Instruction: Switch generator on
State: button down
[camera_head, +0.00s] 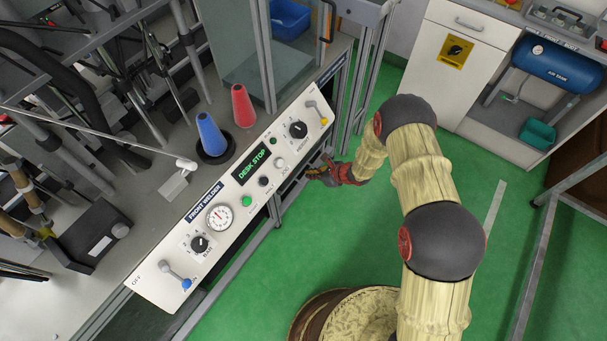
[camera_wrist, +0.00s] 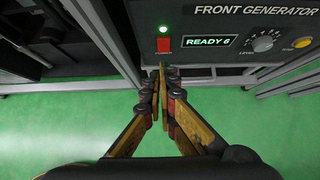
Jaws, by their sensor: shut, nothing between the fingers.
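In the wrist view the front generator (camera_wrist: 225,58) is a dark box with a lettered front panel. Its red power switch (camera_wrist: 164,45) sits at the left, below a lit green lamp (camera_wrist: 163,29). In the head view my gripper (camera_head: 318,172) is beside the front edge of the bench, and the generator cannot be made out there.
The generator also has a level knob (camera_wrist: 263,43) and a yellow button (camera_wrist: 303,43). Above the bench edge is the front welder panel (camera_head: 205,220), with a "DESK STOP" display, knobs and levers. Blue and red cones (camera_head: 211,134) stand behind it. Green floor (camera_head: 330,250) is open in front.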

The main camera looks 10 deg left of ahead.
jog(key=shift+p+v, duration=0.35)
jog(key=shift+v, duration=1.2)
jog(key=shift+w+a, duration=0.1)
jog(key=s+r+n+g, duration=0.1)
jog(key=s+n+g, duration=0.3)
jog(key=s, duration=0.5)
jog(key=s+d+r+n+g, duration=0.2)
jog(key=s+r+n, duration=0.4)
jog(key=r, duration=0.4)
jog(key=s+d+r+n+t+h, duration=0.2)
jog(key=s+d+r+n, duration=0.2)
jog(key=d+r, duration=0.4)
jog(key=s+d+r+n+t+h, duration=0.3)
jog(key=d+r, duration=0.6)
jog(key=r, duration=1.1)
jog(key=s+d+r+n+t+h, duration=0.3)
jog(key=s+d+r+n, duration=0.2)
jog(key=d+r, duration=0.4)
jog(key=v, duration=0.5)
jog(key=shift+w+r, duration=0.2)
jog(key=shift+r, duration=0.15)
